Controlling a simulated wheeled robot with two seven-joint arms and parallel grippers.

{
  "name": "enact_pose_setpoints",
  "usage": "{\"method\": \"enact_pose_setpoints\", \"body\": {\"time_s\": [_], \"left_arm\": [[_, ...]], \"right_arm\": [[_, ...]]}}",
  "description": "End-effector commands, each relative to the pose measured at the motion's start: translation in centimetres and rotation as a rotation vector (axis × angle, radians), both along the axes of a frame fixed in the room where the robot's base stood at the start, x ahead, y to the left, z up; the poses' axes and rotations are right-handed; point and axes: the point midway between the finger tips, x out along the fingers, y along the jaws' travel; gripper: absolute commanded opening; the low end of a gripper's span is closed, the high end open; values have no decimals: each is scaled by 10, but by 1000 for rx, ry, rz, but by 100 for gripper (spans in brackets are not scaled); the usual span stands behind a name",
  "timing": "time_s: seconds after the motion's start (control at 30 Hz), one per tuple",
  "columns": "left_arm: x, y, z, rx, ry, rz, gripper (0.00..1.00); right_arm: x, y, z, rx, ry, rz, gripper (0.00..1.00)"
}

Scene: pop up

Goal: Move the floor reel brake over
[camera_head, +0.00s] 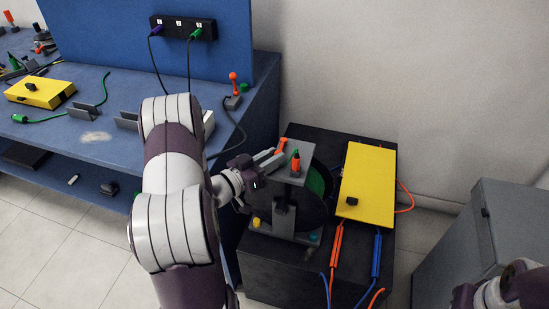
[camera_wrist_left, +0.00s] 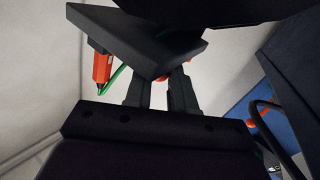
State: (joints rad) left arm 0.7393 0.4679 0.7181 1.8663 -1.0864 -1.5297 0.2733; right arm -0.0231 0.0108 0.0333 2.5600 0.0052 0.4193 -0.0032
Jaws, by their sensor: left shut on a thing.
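The floor reel (camera_head: 318,180) stands on a dark cabinet, with a green and black drum behind a grey bracket. An orange brake handle (camera_head: 297,143) lies at the top of the reel, behind the bracket's grey plate. My left gripper (camera_head: 272,158) reaches in from the left and is shut at the handle's near end; the contact is partly hidden. In the left wrist view its two dark fingers (camera_wrist_left: 158,92) run up behind a dark plate (camera_wrist_left: 165,45), which hides their tips. Part of my right arm shows at the bottom right, its gripper out of view.
An orange plug (camera_head: 296,163) with a green wire stands by the grey plate. A yellow box (camera_head: 367,185) with orange and blue cables is right of the reel. A grey cabinet (camera_head: 485,235) stands further right. The blue bench (camera_head: 95,125) is at left.

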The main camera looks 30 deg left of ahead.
Motion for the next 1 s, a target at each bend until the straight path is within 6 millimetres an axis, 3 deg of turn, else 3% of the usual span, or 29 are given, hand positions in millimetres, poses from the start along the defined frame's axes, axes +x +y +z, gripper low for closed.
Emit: {"method": "enact_pose_setpoints", "body": {"time_s": [0.27, 0.3, 0.33, 0.37, 0.73, 0.87, 1.0], "left_arm": [[0, 0, 0, 2, -1, -11, 0], [0, 0, 0, 2, -1, -11, 37], [0, 0, 0, 2, -1, -10, 47], [0, 0, 0, 2, -1, -10, 50], [-6, 4, 0, 1, 1, -5, 50], [-26, 11, 1, 0, 1, -2, 50], [-59, 24, 1, 0, 1, -2, 50]], "right_arm": [[0, 0, 0, 0, 0, 0, 28], [0, 0, 0, 0, 0, 0, 28], [0, 0, 0, 0, 0, 0, 28], [0, 0, 0, 0, 0, 0, 28], [0, 0, 1, 0, 0, 0, 28], [0, 0, 3, 0, 0, 0, 28], [0, 0, 6, 0, 0, 0, 28]]}}
